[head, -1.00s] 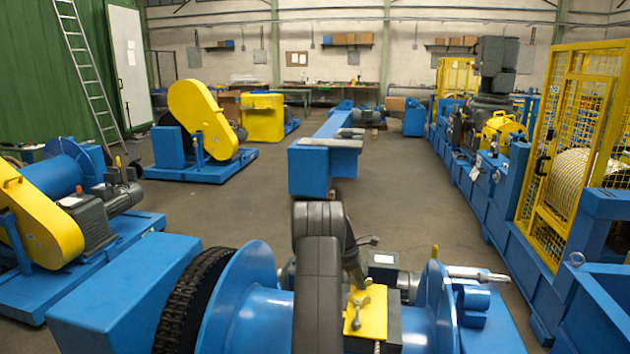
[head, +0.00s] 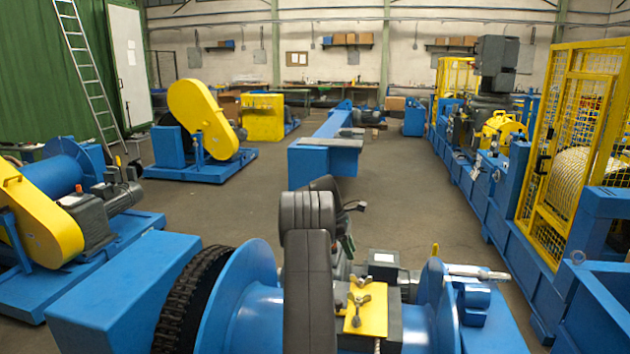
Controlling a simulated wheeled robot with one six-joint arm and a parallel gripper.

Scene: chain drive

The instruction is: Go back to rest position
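My arm rises from the bottom middle of the head view, folded over the blue drum machine. My gripper (head: 350,212) is mostly hidden behind my arm links; only a small dark part shows at their right, and I cannot tell whether it is open. Nothing is seen held. The chain drive in front of me has a black toothed chain wheel (head: 190,305) at the left, beside a blue drum flange (head: 245,295). A yellow plate (head: 367,312) with metal wing nuts sits right of my arm. A grey motor (head: 383,262) is behind it.
A long blue beam (head: 322,158) stands ahead. Yellow-guarded machines (head: 205,115) and (head: 40,215) another such machine are at the left. A yellow mesh cage (head: 565,150) stands on a blue frame at the right. The grey floor (head: 400,190) between them is clear.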

